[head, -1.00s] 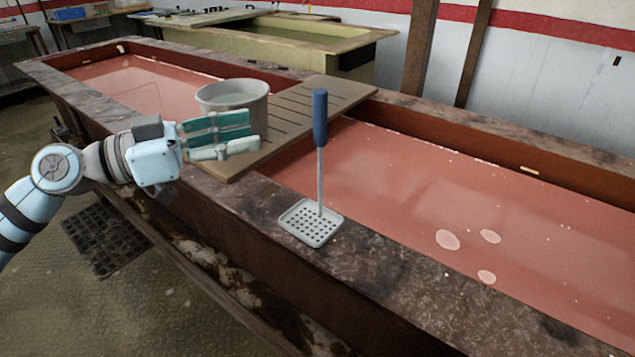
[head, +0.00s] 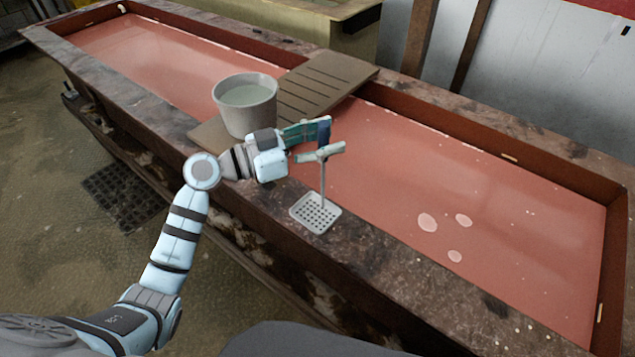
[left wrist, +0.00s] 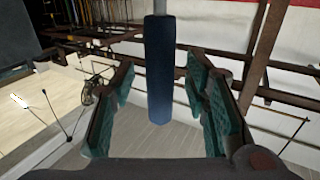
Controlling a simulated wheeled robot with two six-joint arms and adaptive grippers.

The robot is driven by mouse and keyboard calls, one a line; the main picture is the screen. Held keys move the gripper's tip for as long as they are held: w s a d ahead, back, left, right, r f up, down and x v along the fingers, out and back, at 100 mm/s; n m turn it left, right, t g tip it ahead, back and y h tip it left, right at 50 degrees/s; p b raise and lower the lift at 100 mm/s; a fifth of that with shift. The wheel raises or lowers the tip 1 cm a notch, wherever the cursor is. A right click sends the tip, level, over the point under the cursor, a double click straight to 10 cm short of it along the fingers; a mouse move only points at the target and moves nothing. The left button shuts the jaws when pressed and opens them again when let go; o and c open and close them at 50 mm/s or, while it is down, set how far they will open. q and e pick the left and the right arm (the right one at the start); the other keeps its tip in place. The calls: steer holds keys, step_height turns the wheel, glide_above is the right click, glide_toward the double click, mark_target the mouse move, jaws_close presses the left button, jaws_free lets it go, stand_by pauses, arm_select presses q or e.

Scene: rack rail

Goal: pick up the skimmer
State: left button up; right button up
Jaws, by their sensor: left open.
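The skimmer has a white perforated plate (head: 316,213), a thin upright shaft and a blue handle (head: 324,131). Its plate rests on the near rim of the vat and the handle points up. My left gripper (head: 322,142) is open at the handle, with its fingers on either side of it in the head view. In the left wrist view the blue handle (left wrist: 160,75) stands between the two green-padded fingers, with a visible gap on both sides. The fingers hide part of the handle in the head view. My right gripper is not in view.
The long vat (head: 400,255) holds red liquid with several pale patches. A grey bucket (head: 246,122) of pale liquid stands on a slatted board (head: 325,82) across the vat, just left of my gripper. The rim right of the skimmer is clear.

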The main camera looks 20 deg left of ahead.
arm_select(q)
steer(key=shift+w+d+f, duration=0.1)
steer(key=shift+f, duration=0.05)
steer(key=c, duration=0.9)
jaws_close()
